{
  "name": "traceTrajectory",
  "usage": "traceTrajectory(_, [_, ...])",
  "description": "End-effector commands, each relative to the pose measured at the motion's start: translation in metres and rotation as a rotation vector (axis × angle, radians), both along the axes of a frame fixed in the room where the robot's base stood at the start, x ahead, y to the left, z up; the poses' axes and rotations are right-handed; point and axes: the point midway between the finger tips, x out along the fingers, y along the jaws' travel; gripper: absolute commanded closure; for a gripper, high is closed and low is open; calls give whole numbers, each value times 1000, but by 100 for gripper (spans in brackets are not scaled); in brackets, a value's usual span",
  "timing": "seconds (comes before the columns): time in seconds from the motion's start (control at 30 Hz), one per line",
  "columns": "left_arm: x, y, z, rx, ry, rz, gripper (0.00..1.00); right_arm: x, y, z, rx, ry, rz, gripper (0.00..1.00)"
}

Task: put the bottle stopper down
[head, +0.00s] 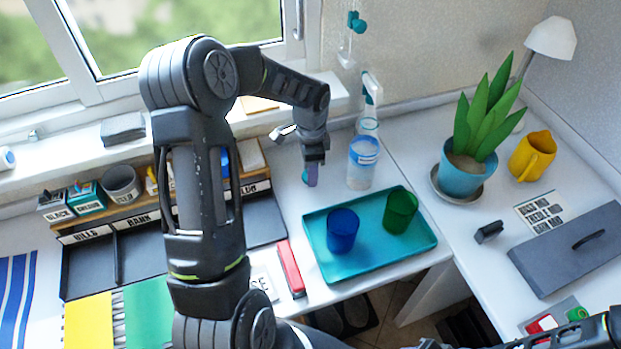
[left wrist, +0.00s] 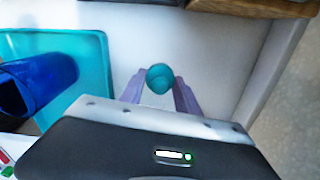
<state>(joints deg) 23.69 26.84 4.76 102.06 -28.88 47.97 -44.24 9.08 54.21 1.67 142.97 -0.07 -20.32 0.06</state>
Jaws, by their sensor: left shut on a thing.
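My left gripper (head: 312,178) points down over the white worktop, left of the bottle and behind the teal tray. In the left wrist view its two lavender fingers (left wrist: 160,84) are shut on the round teal bottle stopper (left wrist: 159,78). In the head view the fingers mostly hide the stopper, and I cannot tell whether it touches the worktop. The clear bottle (head: 362,165) with a blue-and-white label stands upright to the right, apart from the gripper. Part of my right arm shows at the lower right; its gripper is out of view.
The teal tray (head: 330,267) holds a blue cup (head: 342,231) and a green cup (head: 400,212). A potted plant (head: 468,165) and yellow mug (head: 533,156) stand right. White worktop is clear around the gripper.

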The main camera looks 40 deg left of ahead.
Motion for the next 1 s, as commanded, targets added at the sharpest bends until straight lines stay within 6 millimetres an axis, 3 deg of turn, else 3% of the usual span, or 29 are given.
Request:
traceTrajectory(0.17, [0,0,-3,-1,1,0,99,0,0,0,0,0,0,64])
traceTrajectory(0.43, [0,-1,-35,-1,1,0,99,0,0,5,0,0,0,64])
traceTrajectory(0.83, [0,0,-41,-1,-1,0,99,0,0,0,0,0,0,64])
traceTrajectory(0.87, [0,0,-41,-1,-1,0,61,0,0,1,0,0,0,64])
traceTrajectory(1.0, [0,0,-40,-1,-1,0,50,0,0,2,0,0,0,64])
